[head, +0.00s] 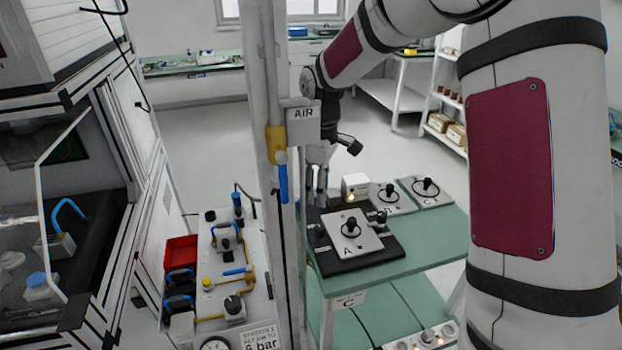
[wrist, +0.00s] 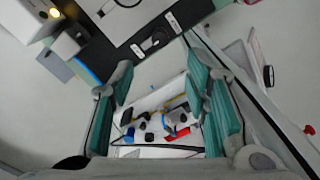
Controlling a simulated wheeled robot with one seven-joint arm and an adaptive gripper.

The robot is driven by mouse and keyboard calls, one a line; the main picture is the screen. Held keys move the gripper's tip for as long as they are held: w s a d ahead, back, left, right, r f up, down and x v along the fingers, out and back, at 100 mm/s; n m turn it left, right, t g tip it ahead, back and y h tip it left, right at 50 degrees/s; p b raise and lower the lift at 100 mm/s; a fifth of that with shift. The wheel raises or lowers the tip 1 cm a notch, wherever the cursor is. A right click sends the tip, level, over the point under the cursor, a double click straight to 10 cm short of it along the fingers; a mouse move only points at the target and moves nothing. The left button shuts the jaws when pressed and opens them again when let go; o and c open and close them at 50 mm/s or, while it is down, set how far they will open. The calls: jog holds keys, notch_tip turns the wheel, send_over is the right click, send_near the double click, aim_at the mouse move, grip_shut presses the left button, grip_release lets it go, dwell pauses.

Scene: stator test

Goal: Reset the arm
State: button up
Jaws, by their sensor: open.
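My gripper (head: 317,185) hangs below my wrist, beside the white post and above the back-left part of the green table. Its teal-padded fingers show in the wrist view (wrist: 158,72), spread apart with nothing between them. My arm comes in from the right and bends down to the wrist. In the head view the post stands close to the gripper and its fingers are small. I cannot tell whether the gripper touches the post.
The green table (head: 420,253) bears a black mat (head: 385,258), a plate marked A (head: 345,243), more knobbed plates and a white box (head: 355,186). The post (head: 268,80) has an AIR sign (head: 304,114). A valve panel (head: 250,300) and red bin (head: 180,252) are left.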

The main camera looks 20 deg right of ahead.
jog(key=s+r+m+t, duration=0.1)
jog(key=s+r+m, duration=0.2)
jog(key=s+r, duration=0.55)
jog(key=s+r+m+t+p, duration=0.1)
jog(key=s+r+m, duration=0.2)
jog(key=s, duration=0.9)
jog(key=s+r+m+t+p, duration=0.1)
jog(key=s+r+m, duration=0.3)
jog(key=s, duration=0.7)
jog(key=shift+s+d+r+m+t, duration=0.15)
jog(key=shift+s+d+m+t, duration=0.1)
jog(key=shift+s+m+t, duration=0.25)
jog(key=shift+w, duration=0.1)
